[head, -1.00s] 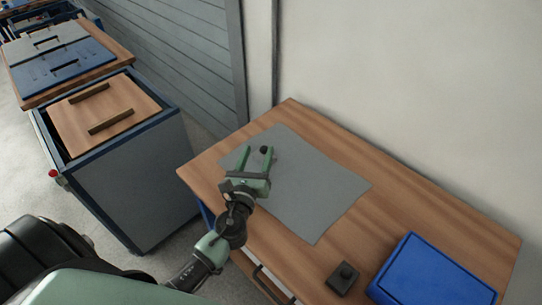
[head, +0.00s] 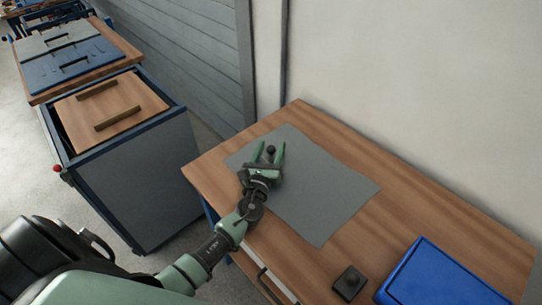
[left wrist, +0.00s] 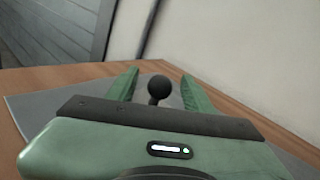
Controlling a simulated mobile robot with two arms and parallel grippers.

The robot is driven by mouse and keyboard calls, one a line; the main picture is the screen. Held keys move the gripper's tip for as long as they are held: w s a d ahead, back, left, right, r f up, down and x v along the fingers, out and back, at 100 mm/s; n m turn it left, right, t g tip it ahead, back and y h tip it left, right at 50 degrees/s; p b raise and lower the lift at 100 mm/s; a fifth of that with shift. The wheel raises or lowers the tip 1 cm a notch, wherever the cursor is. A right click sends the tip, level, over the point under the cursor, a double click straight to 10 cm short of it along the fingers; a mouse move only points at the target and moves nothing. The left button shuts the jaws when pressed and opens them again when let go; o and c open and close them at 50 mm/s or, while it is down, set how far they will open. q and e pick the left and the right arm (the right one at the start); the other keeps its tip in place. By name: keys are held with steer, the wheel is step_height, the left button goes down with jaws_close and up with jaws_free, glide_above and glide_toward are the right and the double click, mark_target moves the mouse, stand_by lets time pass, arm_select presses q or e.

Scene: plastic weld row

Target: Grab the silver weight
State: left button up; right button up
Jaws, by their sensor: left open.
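A dark round knob on a thin stem (head: 271,149) stands upright at the far left part of the grey mat. It looks dark rather than silver, and any body below it is hidden. My left gripper (head: 269,151) is open, with its two green fingers on either side of the knob. In the left wrist view the knob (left wrist: 158,88) shows between the fingers (left wrist: 158,90), apart from both. A dark square block with a knob (head: 349,283) sits near the table's front edge, well to the right of my left gripper. My right gripper is out of view.
The grey mat (head: 325,205) lies on a wooden table (head: 400,215) against a pale wall. A blue case (head: 440,278) is at the right. A cabinet with a wooden lid (head: 150,95) stands left, across a floor gap. The mat's right part is clear.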

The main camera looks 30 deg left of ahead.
arm_select(q)
jaws_close()
stand_by(1.4)
steer(key=shift+r, duration=0.15)
